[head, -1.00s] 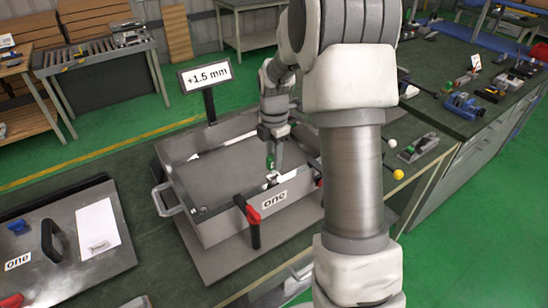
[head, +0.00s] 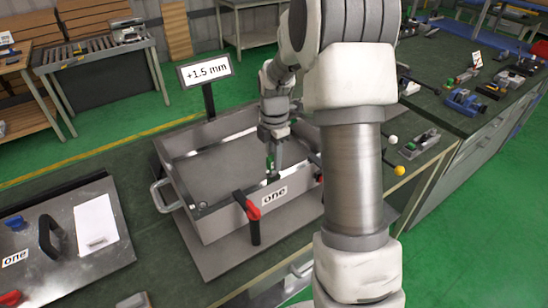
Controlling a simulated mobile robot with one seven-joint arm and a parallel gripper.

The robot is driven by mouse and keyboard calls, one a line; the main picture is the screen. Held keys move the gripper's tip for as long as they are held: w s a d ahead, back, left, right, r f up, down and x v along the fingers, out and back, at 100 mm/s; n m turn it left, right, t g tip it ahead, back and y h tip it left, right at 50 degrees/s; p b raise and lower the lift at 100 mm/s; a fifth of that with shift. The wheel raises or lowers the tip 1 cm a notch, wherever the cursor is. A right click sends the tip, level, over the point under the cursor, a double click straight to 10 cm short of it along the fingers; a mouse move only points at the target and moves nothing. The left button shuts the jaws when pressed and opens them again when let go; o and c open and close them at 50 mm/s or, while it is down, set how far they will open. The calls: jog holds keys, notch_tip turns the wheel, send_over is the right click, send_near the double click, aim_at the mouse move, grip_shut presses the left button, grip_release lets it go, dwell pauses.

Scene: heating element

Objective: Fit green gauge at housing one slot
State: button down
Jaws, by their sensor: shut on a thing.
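The housing (head: 190,207) labelled "one" (head: 274,196) is an open grey metal box on a plate on the workbench. My gripper (head: 271,172) points down inside it, close to the front wall behind the label. It is shut on the green gauge (head: 270,164), of which only a small green part shows between the fingers. The slot itself is hidden by the front wall and my gripper, so I cannot tell whether the gauge touches it.
A sign reading "+1.5 mm" (head: 206,71) stands behind the housing. A red-handled clamp (head: 253,212) sits at the front wall. A lid marked "one" (head: 60,244) lies at left. Probes with white and yellow balls (head: 399,170) stand at right.

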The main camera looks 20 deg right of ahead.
jog(key=shift+f+b, duration=0.45)
jog(key=shift+f, duration=0.35)
jog(key=c, duration=0.6)
grip_release()
jog(key=shift+r, duration=0.1)
notch_tip(320, 180, up, 17)
jog(key=shift+r+p, duration=0.2)
jog(key=shift+p, duration=0.15)
